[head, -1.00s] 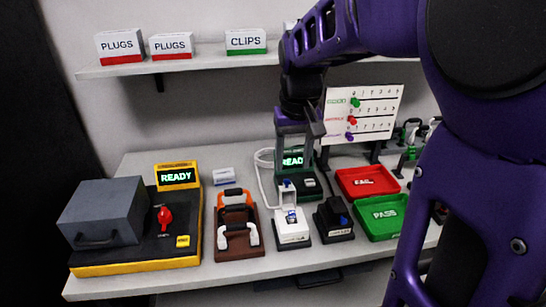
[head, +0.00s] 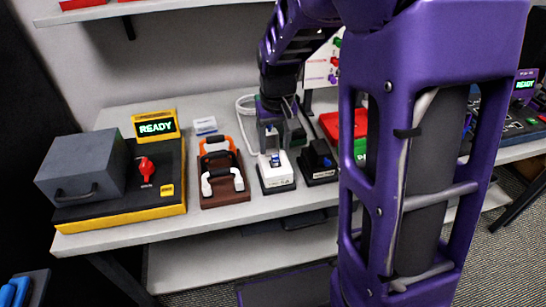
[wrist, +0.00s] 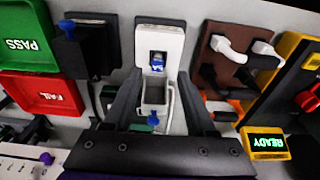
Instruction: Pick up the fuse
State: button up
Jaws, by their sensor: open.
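A small blue piece with a pale top, which looks like the fuse (wrist: 158,66), sits in a slot of a white device (wrist: 172,42). In the head view the white device (head: 277,180) stands on the bench with the blue piece (head: 275,160) on its face. My gripper (wrist: 158,76) is open, with one dark finger on each side of the white device. No contact with the blue piece shows. In the head view my gripper (head: 270,138) hangs just above and behind the device. A second blue knob (wrist: 153,119) shows nearer the gripper's base.
A black device with a blue knob (head: 318,162) stands close on the right. A brown rack with handles (head: 222,185) stands on the left, beside the yellow READY station (head: 120,215). Red FAIL (wrist: 45,95) and green PASS (wrist: 25,45) trays lie to the side.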

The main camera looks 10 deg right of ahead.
aim_at(276, 156)
jog(key=f, duration=0.4)
jog(key=shift+w+d+f, duration=0.2)
jog(key=shift+w+f, duration=0.05)
jog(key=shift+f, duration=0.05)
jog(key=shift+c, duration=0.3)
grip_shut()
